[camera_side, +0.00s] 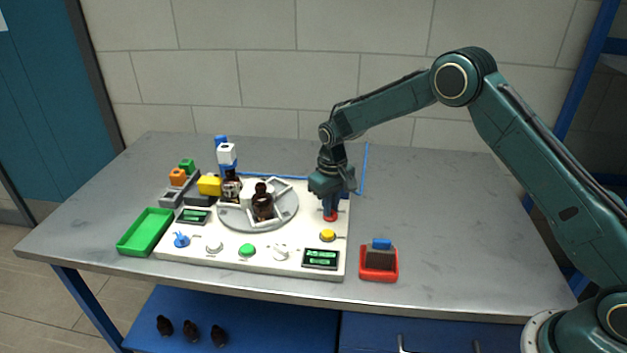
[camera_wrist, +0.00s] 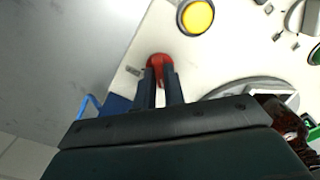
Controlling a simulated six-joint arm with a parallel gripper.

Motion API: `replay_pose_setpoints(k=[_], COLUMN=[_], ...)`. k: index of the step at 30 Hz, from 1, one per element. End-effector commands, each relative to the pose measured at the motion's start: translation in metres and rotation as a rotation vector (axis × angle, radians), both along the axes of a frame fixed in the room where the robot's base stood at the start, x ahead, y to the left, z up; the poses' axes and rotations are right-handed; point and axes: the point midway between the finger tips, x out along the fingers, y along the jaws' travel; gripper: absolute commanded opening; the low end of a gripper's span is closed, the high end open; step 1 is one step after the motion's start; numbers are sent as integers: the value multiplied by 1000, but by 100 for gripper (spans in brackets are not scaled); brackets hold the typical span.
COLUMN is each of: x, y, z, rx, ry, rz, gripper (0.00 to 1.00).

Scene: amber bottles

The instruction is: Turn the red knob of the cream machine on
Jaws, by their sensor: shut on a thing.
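The cream machine (camera_side: 225,253) is a flat panel on the grey table, with knobs, buttons and a turntable on top. Its red knob (camera_side: 330,217) is at the right back part of the panel. My gripper (camera_side: 330,208) points down over it, and the fingers reach the knob. In the wrist view the red knob (camera_wrist: 160,66) shows at and between the two fingertips of my gripper (camera_wrist: 159,80), which are shut on it. The fingers hide part of the knob, so I cannot tell its setting.
A yellow button (camera_side: 327,235) is just in front of the knob. The grey turntable (camera_side: 285,212) with a dark amber bottle (camera_side: 263,203) is to the left. A green tray (camera_side: 146,232) is at far left, and a red holder (camera_side: 379,275) stands at the right front. The table's right side is clear.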

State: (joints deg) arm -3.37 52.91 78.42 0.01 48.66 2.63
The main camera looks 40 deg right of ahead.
Motion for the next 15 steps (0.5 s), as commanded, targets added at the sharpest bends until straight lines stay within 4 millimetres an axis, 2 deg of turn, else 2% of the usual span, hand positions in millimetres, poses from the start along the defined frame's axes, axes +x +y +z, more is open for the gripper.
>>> replay_pose_setpoints(k=[9,10,13,15], x=[0,0,0,0], y=[0,0,0,0], z=[1,1,0,0], rx=[1,1,0,0], ry=[1,1,1,1], rz=[5,5,4,4], gripper=[0,13,32,33])
